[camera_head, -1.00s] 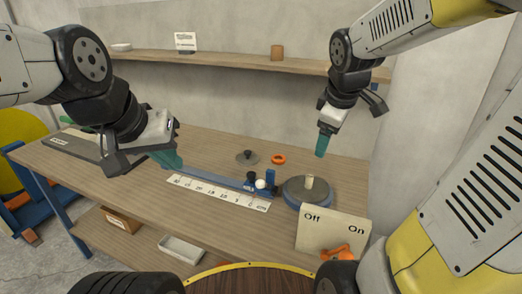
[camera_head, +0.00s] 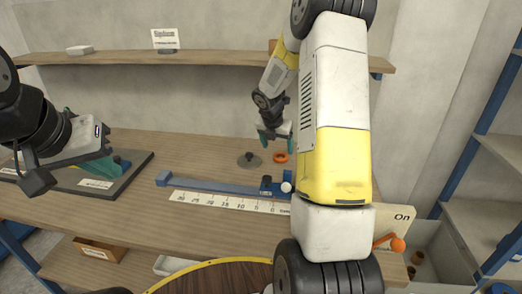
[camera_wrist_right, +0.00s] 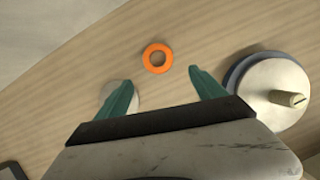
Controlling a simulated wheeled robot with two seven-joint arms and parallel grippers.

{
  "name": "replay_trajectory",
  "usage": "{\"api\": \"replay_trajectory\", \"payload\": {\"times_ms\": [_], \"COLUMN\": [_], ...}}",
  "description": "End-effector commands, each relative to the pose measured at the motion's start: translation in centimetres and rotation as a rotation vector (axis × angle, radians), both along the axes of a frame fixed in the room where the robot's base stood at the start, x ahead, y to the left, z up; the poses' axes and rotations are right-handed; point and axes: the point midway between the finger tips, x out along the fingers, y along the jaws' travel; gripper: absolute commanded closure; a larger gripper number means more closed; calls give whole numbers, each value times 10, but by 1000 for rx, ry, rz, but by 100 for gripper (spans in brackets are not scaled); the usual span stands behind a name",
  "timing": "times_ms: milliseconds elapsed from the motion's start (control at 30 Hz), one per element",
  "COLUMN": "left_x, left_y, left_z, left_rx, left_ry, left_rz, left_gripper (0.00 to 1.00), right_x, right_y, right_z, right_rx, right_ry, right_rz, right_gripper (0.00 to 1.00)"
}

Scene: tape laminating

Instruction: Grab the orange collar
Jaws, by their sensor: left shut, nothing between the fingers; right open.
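The orange collar (camera_head: 281,158) is a small ring lying flat on the workbench (camera_head: 215,160), to the right of a grey disc with a dark knob. It also shows in the right wrist view (camera_wrist_right: 157,58), beyond the fingertips and roughly centred between them. My right gripper (camera_head: 277,145) is open and empty, pointing down just above and behind the collar, apart from it. Its two teal fingers (camera_wrist_right: 158,76) show in the right wrist view. My left gripper (camera_head: 118,165) is shut and empty at the left, over a dark tray, far from the collar.
The grey knobbed disc (camera_head: 250,160) stands close to the collar; a finger partly hides it in the wrist view. A round turntable with a peg (camera_wrist_right: 270,88) is to the right. A blue bar (camera_head: 215,187) and ruler (camera_head: 225,202) lie in front. A shelf (camera_head: 200,57) runs above.

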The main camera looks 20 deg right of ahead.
Motion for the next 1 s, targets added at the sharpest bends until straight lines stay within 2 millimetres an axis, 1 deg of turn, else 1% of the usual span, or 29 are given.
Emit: {"api": "replay_trajectory", "payload": {"times_ms": [33, 167, 267, 400, 500, 600, 800, 833, 967, 1000], "left_x": [0, 0, 0, 0, 0, 0, 0, 0, 0, 0], "left_y": [0, 0, 0, 0, 0, 0, 0, 0, 0, 0], "left_z": [0, 0, 0, 0, 0, 0, 0, 0, 0, 0], "left_rx": [0, 0, 0, 0, 0, 0, 0, 0, 0, 0], "left_ry": [0, 0, 0, 0, 0, 0, 0, 0, 0, 0], "left_rz": [0, 0, 0, 0, 0, 0, 0, 0, 0, 0], "left_gripper": [100, 100, 100, 100, 100, 100, 100, 100, 100, 100], "right_x": [1, 6, 11, 22, 25, 27, 27, 27, 27, 27], "right_y": [-2, -5, -9, -16, -19, -20, -21, -21, -21, -21], "right_z": [-6, -20, -29, -47, -59, -64, -64, -64, -64, -64], "right_rx": [0, 1, 0, 1, 0, 1, 2, 2, 2, 2], "right_ry": [3, 3, 2, 2, 2, 0, 0, 0, 0, 0], "right_rz": [0, -1, -2, -2, -2, -2, -3, -3, -3, -3], "right_gripper": [20, 20, 20, 20, 20, 20, 20, 22, 48, 56]}}
